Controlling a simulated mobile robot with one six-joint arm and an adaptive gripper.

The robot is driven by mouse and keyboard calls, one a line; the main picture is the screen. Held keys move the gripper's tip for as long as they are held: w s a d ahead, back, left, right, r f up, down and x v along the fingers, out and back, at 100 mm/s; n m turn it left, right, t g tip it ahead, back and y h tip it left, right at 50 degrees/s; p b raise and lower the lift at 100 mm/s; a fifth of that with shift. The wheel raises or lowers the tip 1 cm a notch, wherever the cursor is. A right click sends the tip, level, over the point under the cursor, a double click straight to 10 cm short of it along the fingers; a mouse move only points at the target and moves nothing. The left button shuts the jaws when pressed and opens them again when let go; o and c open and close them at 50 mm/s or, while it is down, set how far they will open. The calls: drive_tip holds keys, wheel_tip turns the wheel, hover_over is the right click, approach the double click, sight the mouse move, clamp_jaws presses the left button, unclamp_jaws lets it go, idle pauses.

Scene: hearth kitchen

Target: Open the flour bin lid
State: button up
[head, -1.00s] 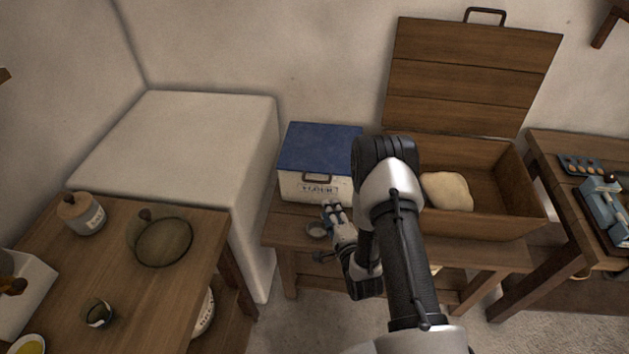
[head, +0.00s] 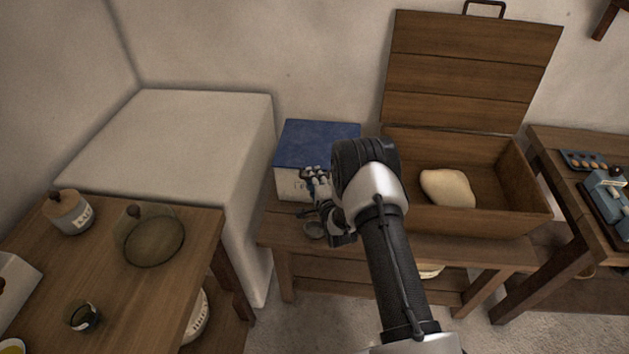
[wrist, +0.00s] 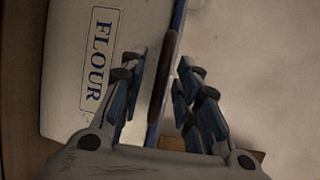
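The flour bin is a white box (head: 286,184) with a blue lid (head: 318,143), which is down. In the wrist view, its FLOUR label (wrist: 101,60) is turned sideways and the lid's blue edge (wrist: 179,16) is seen edge-on. The lid's dark handle (wrist: 166,72) lies between the fingers in that view, with a gap on both sides. My gripper (head: 314,171) is at the bin's front in the head view, covering the handle and most of the label. The wrist view shows my gripper (wrist: 161,70) open, with nothing held.
A white block (head: 180,135) stands at left. The wall is close behind the bin.

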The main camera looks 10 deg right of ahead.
drive_tip(key=shift+c, duration=0.6)
clamp_jaws()
